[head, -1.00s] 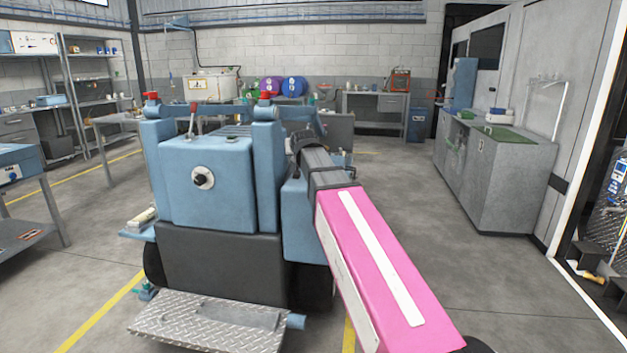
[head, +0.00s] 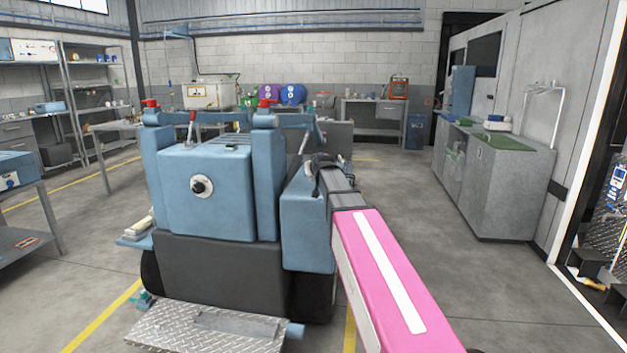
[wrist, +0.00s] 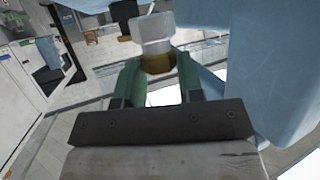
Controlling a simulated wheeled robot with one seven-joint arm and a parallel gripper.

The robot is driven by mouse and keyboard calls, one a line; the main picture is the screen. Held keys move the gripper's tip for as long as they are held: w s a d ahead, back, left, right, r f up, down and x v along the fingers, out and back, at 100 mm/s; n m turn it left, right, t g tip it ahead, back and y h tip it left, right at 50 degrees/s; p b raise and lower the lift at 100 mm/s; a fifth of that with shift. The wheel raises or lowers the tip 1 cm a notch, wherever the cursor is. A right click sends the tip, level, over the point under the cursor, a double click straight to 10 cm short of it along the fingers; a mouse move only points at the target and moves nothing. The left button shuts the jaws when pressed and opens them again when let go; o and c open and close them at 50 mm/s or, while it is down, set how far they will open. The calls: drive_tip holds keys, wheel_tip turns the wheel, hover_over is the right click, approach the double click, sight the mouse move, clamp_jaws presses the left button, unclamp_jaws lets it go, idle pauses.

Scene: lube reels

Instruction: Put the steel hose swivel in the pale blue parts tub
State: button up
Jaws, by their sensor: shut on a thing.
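In the wrist view, my gripper (wrist: 158,74) has its green fingers shut on the steel hose swivel (wrist: 153,30). The swivel is a pale grey metal cylinder with a brass-coloured collar (wrist: 157,63) between the fingers. A dark piece shows just left of it; I cannot tell if it belongs to it. In the head view, the gripper and swivel are hidden behind the blue machine and my pink arm. I cannot make out the pale blue parts tub for sure in either view.
A large blue wheeled machine (head: 205,200) with a tread-plate step (head: 205,330) stands in front. A big blue surface (wrist: 275,70) is close at the right of the wrist view. A grey cabinet (head: 495,190) stands right; shelving (head: 90,100) and benches stand left. Floor right of the machine is clear.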

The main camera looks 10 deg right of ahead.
sight(314, 178)
drive_tip(key=shift+f, duration=1.85)
drive_tip(key=shift+f, duration=0.1)
drive_tip(key=o, duration=1)
drive_tip(key=shift+c, duration=0.2)
